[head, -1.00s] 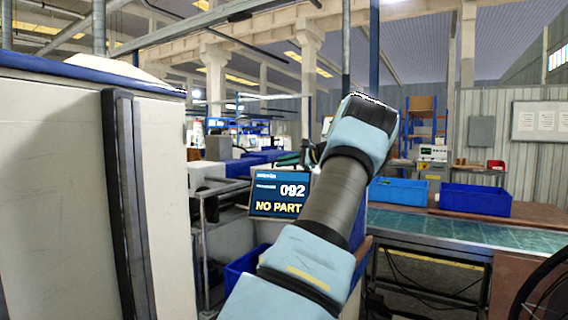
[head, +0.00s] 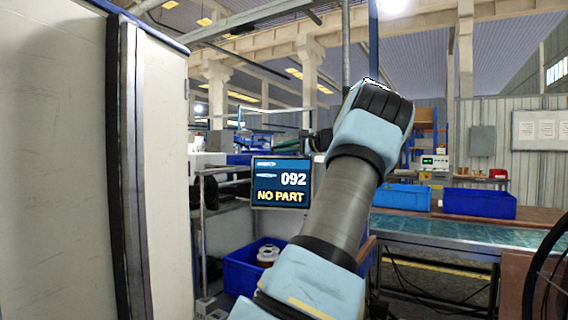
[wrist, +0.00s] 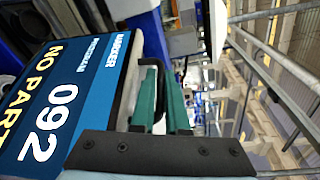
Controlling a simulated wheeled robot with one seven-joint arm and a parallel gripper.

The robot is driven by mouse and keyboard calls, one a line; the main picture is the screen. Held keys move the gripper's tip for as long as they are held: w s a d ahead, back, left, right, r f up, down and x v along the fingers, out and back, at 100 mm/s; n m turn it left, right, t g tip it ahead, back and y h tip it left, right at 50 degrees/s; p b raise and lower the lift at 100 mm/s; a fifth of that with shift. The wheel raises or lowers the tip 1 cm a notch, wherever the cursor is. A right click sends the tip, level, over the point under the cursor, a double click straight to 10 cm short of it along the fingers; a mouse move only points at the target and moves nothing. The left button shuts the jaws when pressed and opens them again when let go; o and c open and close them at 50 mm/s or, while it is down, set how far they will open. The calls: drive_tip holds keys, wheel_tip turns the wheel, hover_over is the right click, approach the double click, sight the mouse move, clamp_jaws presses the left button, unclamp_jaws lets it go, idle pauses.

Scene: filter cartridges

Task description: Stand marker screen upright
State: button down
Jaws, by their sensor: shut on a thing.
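The marker screen (head: 281,183) is a dark blue panel reading 092 and NO PART. In the head view it looks near upright, its text level, left of my arm. In the wrist view the screen (wrist: 62,95) fills the left side, its face turned partly to the camera. My gripper (wrist: 161,90) has green fingers at the screen's edge, shut around a black handle-like bar there. In the head view my wrist hides most of the gripper; only dark parts show just above the screen's right corner. The screen's back and mount are hidden.
A blue crate (head: 238,268) with a round part (head: 267,255) stands below the screen. A tall pale cabinet (head: 60,170) is close on the left. Blue bins (head: 478,203) stand behind the green-topped bench (head: 440,236) at right.

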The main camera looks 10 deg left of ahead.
drive_tip(key=shift+s+d+f+n+t+y+b, duration=0.15)
drive_tip(key=shift+s+n+b, duration=0.25)
drive_tip(key=shift+b, duration=0.8)
drive_tip(key=shift+s+a+f+n+t+y+b, duration=0.15)
drive_tip(key=shift+s+n+y+b, duration=0.2)
drive_tip(key=shift+b, duration=0.85)
drive_tip(key=shift+s+r+b, duration=0.3)
drive_tip(key=shift+s+b, duration=0.05)
drive_tip(key=shift+b, duration=0.25)
drive_tip(key=c, duration=1.2)
unclamp_jaws()
drive_tip(key=shift+d+r, duration=0.1)
drive_tip(key=b+v, duration=0.2)
drive_tip(key=v, duration=0.8)
drive_tip(key=shift+s+d, duration=0.25)
drive_tip(key=shift+d, duration=0.05)
